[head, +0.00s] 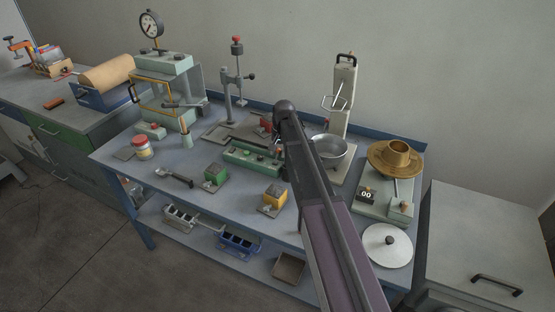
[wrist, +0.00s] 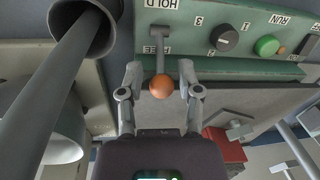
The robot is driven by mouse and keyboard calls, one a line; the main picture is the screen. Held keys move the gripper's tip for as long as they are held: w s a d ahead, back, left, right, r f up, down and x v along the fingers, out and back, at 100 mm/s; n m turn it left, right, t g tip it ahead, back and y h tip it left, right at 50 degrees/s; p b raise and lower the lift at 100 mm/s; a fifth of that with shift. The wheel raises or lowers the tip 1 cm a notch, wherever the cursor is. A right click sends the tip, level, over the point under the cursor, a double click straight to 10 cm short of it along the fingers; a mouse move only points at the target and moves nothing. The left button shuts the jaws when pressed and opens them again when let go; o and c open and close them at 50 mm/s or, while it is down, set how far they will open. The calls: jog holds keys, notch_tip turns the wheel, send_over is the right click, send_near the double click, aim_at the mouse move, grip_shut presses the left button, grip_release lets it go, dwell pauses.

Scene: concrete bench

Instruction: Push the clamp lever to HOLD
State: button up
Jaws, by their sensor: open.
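The clamp lever (wrist: 160,62) shows in the wrist view as a grey stem with an orange ball knob (wrist: 162,87). It comes out of a slot in a green control panel (wrist: 194,22). The labels HOLD, at the top edge, and FREE, nearer my gripper, read upside down beside the slot. The knob appears on the FREE side of the panel. My gripper (wrist: 160,72) is open, with one finger on each side of the lever and visible gaps. In the head view the panel (head: 240,157) is partly covered by my arm, and the lever is hidden.
The panel also carries a dark dial (wrist: 224,38) and a green button (wrist: 267,45). A grey tube (wrist: 50,90) fills the wrist view's left side. A metal bowl (head: 328,148) stands right of my arm, and a press stand (head: 227,95) stands behind the panel.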

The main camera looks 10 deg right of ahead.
jog(key=shift+f+b, duration=0.55)
jog(key=shift+f, duration=0.25)
jog(key=shift+a, duration=0.15)
grip_shut()
